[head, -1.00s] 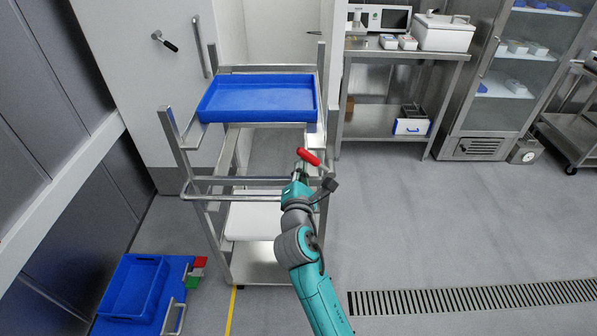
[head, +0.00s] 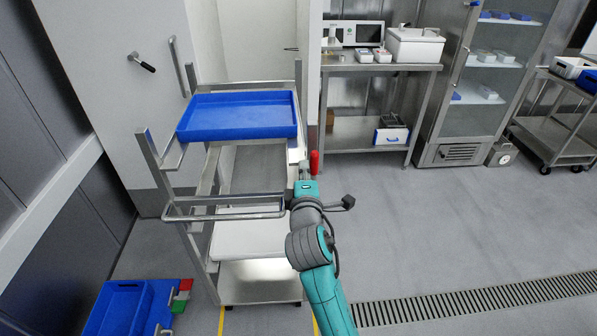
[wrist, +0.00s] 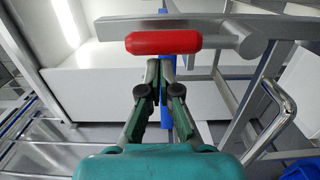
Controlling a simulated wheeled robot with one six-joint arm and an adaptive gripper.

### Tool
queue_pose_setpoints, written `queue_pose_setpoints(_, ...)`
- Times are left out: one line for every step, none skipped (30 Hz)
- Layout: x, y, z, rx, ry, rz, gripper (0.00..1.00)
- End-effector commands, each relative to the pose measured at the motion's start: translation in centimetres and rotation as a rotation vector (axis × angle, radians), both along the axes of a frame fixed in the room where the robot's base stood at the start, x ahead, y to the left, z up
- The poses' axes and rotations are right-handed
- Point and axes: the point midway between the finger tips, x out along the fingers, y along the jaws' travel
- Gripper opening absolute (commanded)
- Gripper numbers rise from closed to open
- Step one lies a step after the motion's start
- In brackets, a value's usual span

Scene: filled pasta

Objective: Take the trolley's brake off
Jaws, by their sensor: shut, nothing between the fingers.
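The trolley (head: 262,270) is a steel frame with a blue tray (head: 238,118) on top, standing left of centre in the head view. Its brake lever has a red grip (head: 314,162) at the trolley's right side, appearing upright there. In the wrist view the red grip (wrist: 163,42) lies across the picture, on a flat grey lever arm (wrist: 222,32). My gripper (wrist: 160,66) is shut and empty, its fingertips right by the grip's middle. I cannot tell whether they touch it. In the head view my wrist hides the fingertips.
Blue crates (head: 122,308) stand on the floor at the lower left. A steel bench (head: 385,68) and a glass-door cabinet (head: 495,60) stand at the back, another trolley (head: 560,140) at the far right. The floor (head: 430,230) right of my arm is clear.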

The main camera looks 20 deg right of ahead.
Motion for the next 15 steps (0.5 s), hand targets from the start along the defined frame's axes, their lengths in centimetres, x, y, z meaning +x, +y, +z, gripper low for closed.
queue_pose_setpoints(-0.05,-0.17,0.04,0.015,-0.005,-0.001,0.0)
queue_pose_setpoints(-0.08,-0.24,0.06,0.023,-0.008,0.0,0.0)
queue_pose_setpoints(-0.1,-0.3,0.07,0.032,-0.01,0.0,0.0)
queue_pose_setpoints(-0.12,-0.34,0.08,0.038,-0.012,0.0,0.0)
queue_pose_setpoints(-0.13,-0.38,0.09,0.043,-0.013,0.0,0.0)
queue_pose_setpoints(-0.14,-0.43,0.1,0.048,-0.015,0.0,0.0)
queue_pose_setpoints(-0.16,-0.46,0.11,0.052,-0.016,0.0,0.0)
queue_pose_setpoints(-0.16,-0.48,0.12,0.054,-0.017,0.0,0.0)
queue_pose_setpoints(-0.18,-0.52,0.12,0.057,-0.017,-0.001,0.0)
queue_pose_setpoints(-0.18,-0.54,0.12,0.058,-0.018,-0.001,0.0)
queue_pose_setpoints(-0.19,-0.55,0.12,0.058,-0.018,-0.001,0.0)
queue_pose_setpoints(-0.18,-0.57,0.12,0.059,-0.018,-0.001,0.0)
queue_pose_setpoints(-0.19,-0.58,0.12,0.059,-0.018,-0.001,0.0)
queue_pose_setpoints(-0.19,-0.59,0.12,0.059,-0.018,-0.002,0.0)
queue_pose_setpoints(-0.2,-0.6,0.12,0.058,-0.018,-0.002,0.0)
